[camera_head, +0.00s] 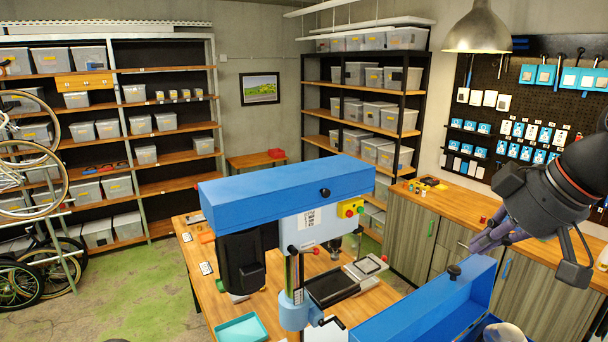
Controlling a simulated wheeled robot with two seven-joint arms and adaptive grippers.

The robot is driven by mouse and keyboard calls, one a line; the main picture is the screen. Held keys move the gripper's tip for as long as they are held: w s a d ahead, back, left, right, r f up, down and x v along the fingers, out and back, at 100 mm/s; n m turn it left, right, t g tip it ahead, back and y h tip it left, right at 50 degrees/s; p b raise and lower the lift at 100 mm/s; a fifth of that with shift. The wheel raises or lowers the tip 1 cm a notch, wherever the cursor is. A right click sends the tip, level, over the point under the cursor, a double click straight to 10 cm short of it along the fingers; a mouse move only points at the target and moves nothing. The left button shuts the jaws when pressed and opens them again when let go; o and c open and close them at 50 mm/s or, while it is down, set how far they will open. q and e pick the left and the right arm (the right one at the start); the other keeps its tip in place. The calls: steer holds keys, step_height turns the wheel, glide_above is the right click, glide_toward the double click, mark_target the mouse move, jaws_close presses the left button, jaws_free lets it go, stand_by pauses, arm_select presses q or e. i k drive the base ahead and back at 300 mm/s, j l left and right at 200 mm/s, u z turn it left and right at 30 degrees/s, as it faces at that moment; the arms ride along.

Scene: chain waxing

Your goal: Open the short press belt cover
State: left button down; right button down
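A drill press with a long blue belt cover (285,195) stands at the middle, and that cover is closed. A second blue belt cover (425,307) with a dark knob (454,271) is at the lower right, cut off by the frame edge. It looks tipped open, with a grey rounded part (503,333) showing beside its raised panel. I take it for the short press, though its stand is out of frame. My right gripper (487,236) is above and behind this cover's far end, apparently apart from it. Its finger opening is unclear. My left gripper is out of view.
A wooden table (375,305) carries a vise (365,268) and a teal tray (242,330). A wooden counter (450,203) with cabinets runs along the right, below a tool board. Shelves with bins and bicycles stand at the back and left. Green floor is clear at left.

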mark_target(443, 308)
steer(key=k+j, duration=1.05)
